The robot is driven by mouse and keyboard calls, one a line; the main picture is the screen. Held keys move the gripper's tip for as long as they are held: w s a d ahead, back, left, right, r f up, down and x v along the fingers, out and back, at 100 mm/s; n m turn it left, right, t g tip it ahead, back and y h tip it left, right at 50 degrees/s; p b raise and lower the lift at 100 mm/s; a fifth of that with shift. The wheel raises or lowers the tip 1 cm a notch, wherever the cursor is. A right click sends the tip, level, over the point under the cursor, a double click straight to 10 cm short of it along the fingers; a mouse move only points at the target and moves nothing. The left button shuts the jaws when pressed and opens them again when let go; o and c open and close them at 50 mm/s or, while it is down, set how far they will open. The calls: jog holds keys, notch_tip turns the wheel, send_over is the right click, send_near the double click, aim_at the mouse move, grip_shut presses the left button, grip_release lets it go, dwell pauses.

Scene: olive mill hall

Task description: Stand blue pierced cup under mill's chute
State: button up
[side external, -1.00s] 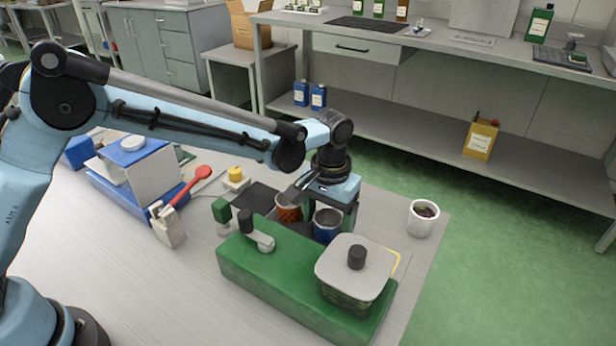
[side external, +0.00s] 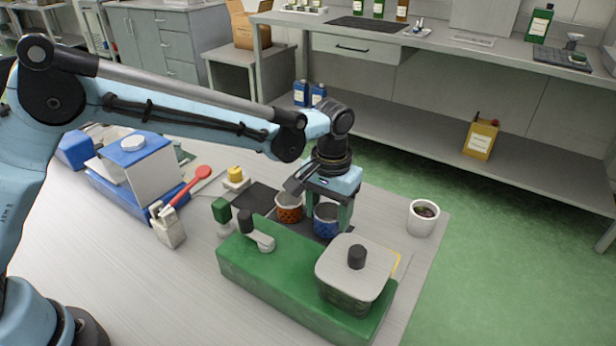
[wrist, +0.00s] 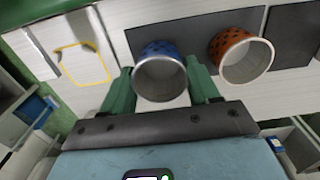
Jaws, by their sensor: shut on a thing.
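The blue pierced cup (side external: 325,222) is between the fingers of my gripper (side external: 328,226), behind the green machine in the side view. In the wrist view the blue cup (wrist: 160,78) sits between the two green fingers (wrist: 160,92), its open rim facing the camera. My gripper is shut on it. A green machine (side external: 265,280) with a lidded square container (side external: 355,268) and levers stands in front. A blue and white machine (side external: 142,165) stands at the left of the table. I cannot make out a chute or tell which machine is the mill.
An orange pierced cup (side external: 289,208) stands close left of the blue cup; it also shows in the wrist view (wrist: 241,56). A dark mat (side external: 256,198) lies near the cups. A white cup (side external: 423,217) stands at the right edge.

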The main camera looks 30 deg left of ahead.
jog(key=shift+r, duration=2.55)
jog(key=w+d+m, duration=0.1)
jog(key=w+d, duration=0.2)
jog(key=d, duration=0.8)
jog(key=shift+s+d+f, duration=0.1)
jog(key=shift+s+f, duration=0.05)
jog(key=shift+f, duration=1.35)
jog(key=shift+s+d+f, duration=0.1)
jog(key=shift+f, duration=1.4)
jog(key=shift+s+f, duration=0.1)
jog(key=shift+s, duration=1.4)
jog(key=shift+s+f, duration=0.1)
jog(key=o, duration=0.9)
